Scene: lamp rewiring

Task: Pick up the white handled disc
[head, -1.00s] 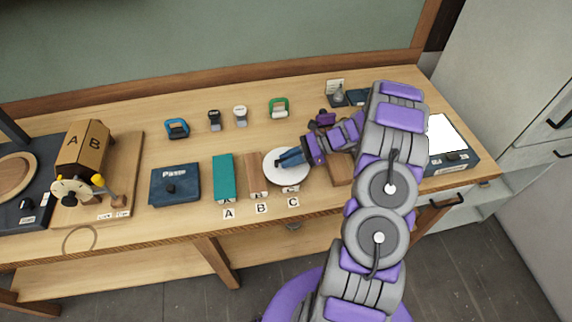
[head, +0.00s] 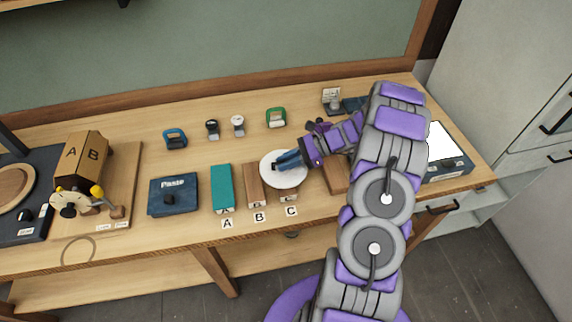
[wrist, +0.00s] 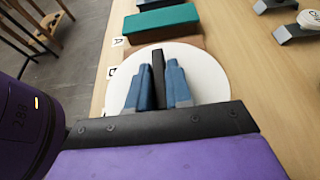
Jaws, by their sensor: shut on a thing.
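The white disc (head: 271,178) is a flat round plate at the right end of the row of blocks, above the label C. It also shows in the wrist view (wrist: 209,76). Its handle is a dark upright bar (wrist: 158,78) at the disc's middle. My gripper (head: 284,161) reaches in from the right, and its blue fingers (wrist: 161,88) stand on both sides of the handle, shut on it. The disc looks level. I cannot tell whether it is clear of the block under it.
A teal block (head: 222,187) and a brown block (head: 254,184) stand left of the disc. A dark blue box (head: 173,195) lies farther left. Several small clamp-like items, one green (head: 276,117), stand behind. A wooden block (head: 335,176) is under my arm.

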